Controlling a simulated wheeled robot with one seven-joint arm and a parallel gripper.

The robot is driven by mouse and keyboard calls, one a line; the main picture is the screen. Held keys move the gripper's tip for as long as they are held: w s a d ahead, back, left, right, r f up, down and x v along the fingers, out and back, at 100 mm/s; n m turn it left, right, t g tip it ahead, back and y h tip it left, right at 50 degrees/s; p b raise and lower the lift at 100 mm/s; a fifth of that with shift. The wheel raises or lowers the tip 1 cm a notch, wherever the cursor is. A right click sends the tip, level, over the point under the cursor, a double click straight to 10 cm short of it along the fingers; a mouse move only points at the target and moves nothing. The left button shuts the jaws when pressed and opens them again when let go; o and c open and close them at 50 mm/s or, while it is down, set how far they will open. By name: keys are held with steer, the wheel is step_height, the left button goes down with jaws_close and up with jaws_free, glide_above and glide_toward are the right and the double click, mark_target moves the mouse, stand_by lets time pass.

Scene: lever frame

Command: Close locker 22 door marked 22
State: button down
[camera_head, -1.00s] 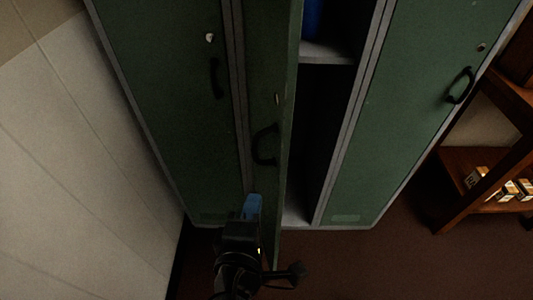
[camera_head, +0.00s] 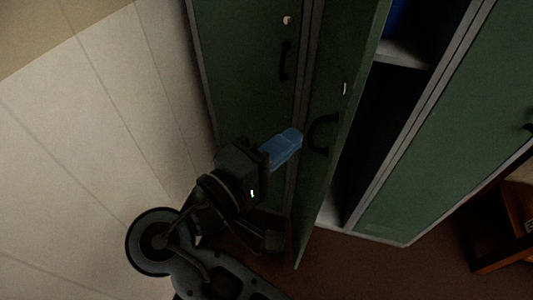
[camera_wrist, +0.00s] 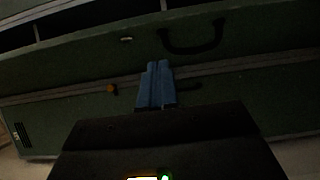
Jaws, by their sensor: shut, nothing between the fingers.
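A green locker door (camera_head: 340,85) stands open in the middle of the head view, its handle side facing left. It carries a black handle (camera_head: 322,132) and a small pale latch or lock. No number is readable on it. My gripper (camera_head: 297,138), with blue fingers, is shut and empty. It is on the handle side of the door, left of the handle; whether it touches the door cannot be told. In the wrist view the shut fingers (camera_wrist: 158,68) point at a green door face (camera_wrist: 110,60), below its dark handle (camera_wrist: 190,42).
The open locker's dark inside (camera_head: 385,110) has a shelf (camera_head: 402,53) with something blue above it. Closed green lockers stand left (camera_head: 250,75) and right (camera_head: 465,130). A pale wall (camera_head: 75,130) is close on the left. A wooden shelf unit (camera_head: 505,235) stands at the right.

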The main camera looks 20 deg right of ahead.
mark_target(340, 122)
steer(key=shift+d+p, duration=0.35)
steer(key=shift+d, duration=3.05)
